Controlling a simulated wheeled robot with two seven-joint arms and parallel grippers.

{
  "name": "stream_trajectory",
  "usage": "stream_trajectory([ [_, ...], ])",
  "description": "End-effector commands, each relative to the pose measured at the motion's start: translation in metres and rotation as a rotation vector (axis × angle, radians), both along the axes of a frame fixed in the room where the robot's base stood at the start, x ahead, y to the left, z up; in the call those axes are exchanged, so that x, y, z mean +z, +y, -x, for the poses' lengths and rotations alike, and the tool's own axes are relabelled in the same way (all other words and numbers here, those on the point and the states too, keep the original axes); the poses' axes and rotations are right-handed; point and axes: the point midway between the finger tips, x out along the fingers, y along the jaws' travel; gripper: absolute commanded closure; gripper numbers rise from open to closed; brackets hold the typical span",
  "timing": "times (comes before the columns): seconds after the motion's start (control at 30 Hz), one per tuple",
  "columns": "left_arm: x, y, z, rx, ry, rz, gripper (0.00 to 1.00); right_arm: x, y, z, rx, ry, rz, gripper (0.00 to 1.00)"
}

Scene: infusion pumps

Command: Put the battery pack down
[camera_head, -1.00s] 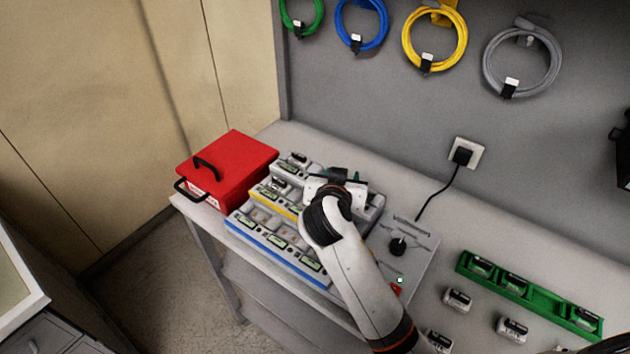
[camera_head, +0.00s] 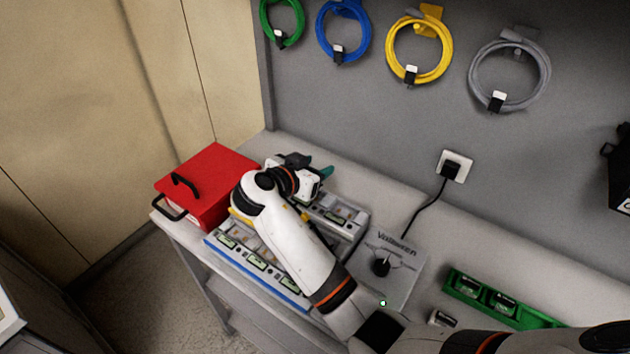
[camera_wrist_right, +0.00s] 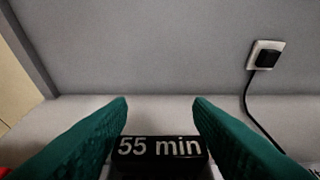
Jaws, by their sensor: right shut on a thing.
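My right gripper (camera_head: 318,178) is over the back part of the stepped charging station (camera_head: 345,232), with teal fingers pointing towards the wall. In the right wrist view my right gripper (camera_wrist_right: 160,108) is shut on a dark battery pack (camera_wrist_right: 160,150) labelled "55 min", held between the two fingers. The pack is hidden or too small to make out in the head view. The station has blue, yellow and grey rows with several packs seated in them; my arm covers much of its middle. My left gripper is not in view.
A red box (camera_head: 208,180) with black handles stands left of the station. A green tray (camera_head: 515,315) with packs lies at the right, a loose pack (camera_head: 441,318) beside it. The white table (camera_head: 385,205) is clear along the wall, below a socket (camera_head: 454,166) with a black cord.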

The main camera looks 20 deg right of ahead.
Motion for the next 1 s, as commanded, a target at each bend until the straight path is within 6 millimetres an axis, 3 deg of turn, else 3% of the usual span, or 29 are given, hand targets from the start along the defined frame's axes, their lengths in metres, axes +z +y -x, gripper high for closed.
stream_trajectory([
  [0.13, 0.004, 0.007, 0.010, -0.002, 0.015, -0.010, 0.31, -0.013, -0.001, 0.000, -0.001, 0.000, 0.001, 0.78],
  [0.4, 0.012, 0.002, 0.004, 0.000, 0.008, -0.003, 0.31, -0.047, -0.001, 0.000, 0.000, 0.001, 0.001, 0.78],
  [0.77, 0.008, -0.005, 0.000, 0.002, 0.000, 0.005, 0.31, -0.053, 0.000, 0.000, 0.000, -0.002, -0.001, 0.78],
  [0.8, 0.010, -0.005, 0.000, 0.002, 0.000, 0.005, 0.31, -0.052, -0.001, 0.000, 0.000, -0.001, -0.001, 0.49],
  [0.9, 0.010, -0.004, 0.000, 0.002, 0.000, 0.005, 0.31, -0.052, 0.000, 0.000, 0.000, -0.001, -0.001, 0.32],
  [1.0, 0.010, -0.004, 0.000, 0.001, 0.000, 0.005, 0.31, -0.052, 0.000, 0.000, 0.000, -0.001, -0.001, 0.32],
])
